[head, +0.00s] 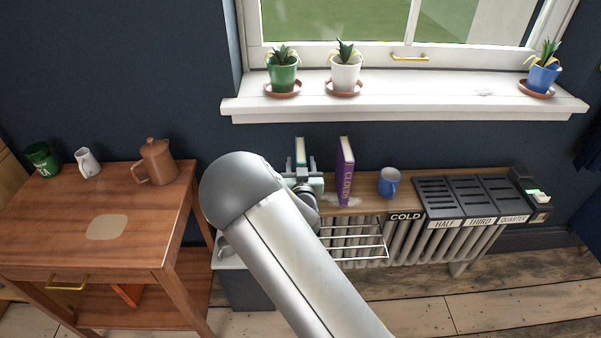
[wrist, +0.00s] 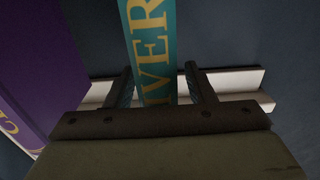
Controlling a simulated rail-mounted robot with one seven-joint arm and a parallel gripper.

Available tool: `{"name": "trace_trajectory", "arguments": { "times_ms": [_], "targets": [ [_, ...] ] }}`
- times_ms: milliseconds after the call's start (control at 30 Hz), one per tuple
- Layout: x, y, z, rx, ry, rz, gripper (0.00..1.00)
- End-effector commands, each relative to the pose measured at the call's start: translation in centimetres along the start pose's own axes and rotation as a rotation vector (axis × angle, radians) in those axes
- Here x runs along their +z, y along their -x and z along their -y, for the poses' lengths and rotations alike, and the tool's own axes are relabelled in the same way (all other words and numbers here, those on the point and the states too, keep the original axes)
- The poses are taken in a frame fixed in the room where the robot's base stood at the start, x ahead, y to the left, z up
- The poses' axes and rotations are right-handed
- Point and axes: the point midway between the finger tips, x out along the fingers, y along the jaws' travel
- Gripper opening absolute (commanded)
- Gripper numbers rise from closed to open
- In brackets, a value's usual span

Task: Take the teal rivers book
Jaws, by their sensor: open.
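The teal rivers book (wrist: 150,40) stands upright in the wrist view, with gold letters reading "IVER" on its spine. My gripper (wrist: 160,82) is open, with one finger on each side of the book's spine. A small gap shows on each side, wider on the right. In the head view the book (head: 300,152) stands on the wooden shelf top above the radiator, its lower part hidden by my gripper (head: 301,170) and arm. The purple "Clouds" book (wrist: 35,70) stands to the left in the wrist view, and right of my gripper in the head view (head: 345,172).
A blue mug (head: 389,182) stands right of the purple book, then dark slotted panels (head: 470,200) labelled cold, half, third and quarter. The windowsill (head: 400,103) with potted plants overhangs behind. A wooden table (head: 60,222) with a brown jug (head: 157,162) is at left.

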Motion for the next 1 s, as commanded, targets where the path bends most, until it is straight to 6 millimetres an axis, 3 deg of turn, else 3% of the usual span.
{"name": "trace_trajectory", "arguments": {
  "times_ms": [33, 200, 667, 833, 1000],
  "targets": [
    [0.0, 0.0, 0.0, 0.000, 0.000, 0.000, 0.46],
    [0.0, 0.0, 0.0, 0.000, 0.000, 0.000, 0.00],
    [-1.1, 0.0, 0.0, 0.001, -0.004, -0.004, 0.00],
    [-4.0, 0.3, 0.0, 0.000, -0.006, -0.006, 0.00],
    [-8.0, 3.9, -0.3, 0.000, -0.008, -0.005, 0.00]
  ]
}}
